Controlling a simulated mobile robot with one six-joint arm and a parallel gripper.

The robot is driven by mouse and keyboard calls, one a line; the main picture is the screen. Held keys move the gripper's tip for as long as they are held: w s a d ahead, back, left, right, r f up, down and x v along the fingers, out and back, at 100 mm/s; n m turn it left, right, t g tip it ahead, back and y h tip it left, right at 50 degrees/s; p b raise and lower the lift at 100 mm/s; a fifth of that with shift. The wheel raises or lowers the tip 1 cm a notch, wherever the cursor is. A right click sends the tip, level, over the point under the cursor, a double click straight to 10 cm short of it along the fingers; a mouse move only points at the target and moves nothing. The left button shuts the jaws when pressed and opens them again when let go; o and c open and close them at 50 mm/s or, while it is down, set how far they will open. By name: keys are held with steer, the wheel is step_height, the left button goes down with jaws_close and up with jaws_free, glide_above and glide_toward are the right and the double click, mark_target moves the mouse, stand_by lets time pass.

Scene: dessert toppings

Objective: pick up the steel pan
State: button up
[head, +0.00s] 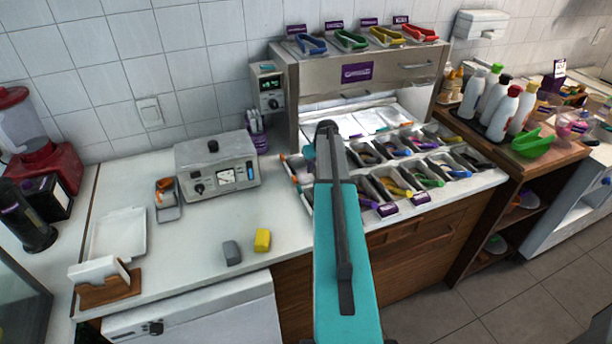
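Several small steel pans (370,187) sit in rows in the topping station on the counter. They hold toppings and scoops with coloured handles. A separate small grey metal pan (168,213) stands on the counter left of the grey control box, with orange and white items in it. I cannot tell which of these is the steel pan of the task. My teal arm rises from the bottom centre and covers part of the topping station's left end. My gripper's fingers do not show.
A grey block (232,253) and a yellow block (262,240) lie near the counter's front edge. A white tray (118,250) is at the left. The grey control box (217,172) stands mid-counter. Bottles (504,112) stand at the right. Bare counter surrounds the blocks.

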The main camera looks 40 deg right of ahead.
jaws_close()
steer(key=shift+s+f, duration=0.1)
stand_by(1.2)
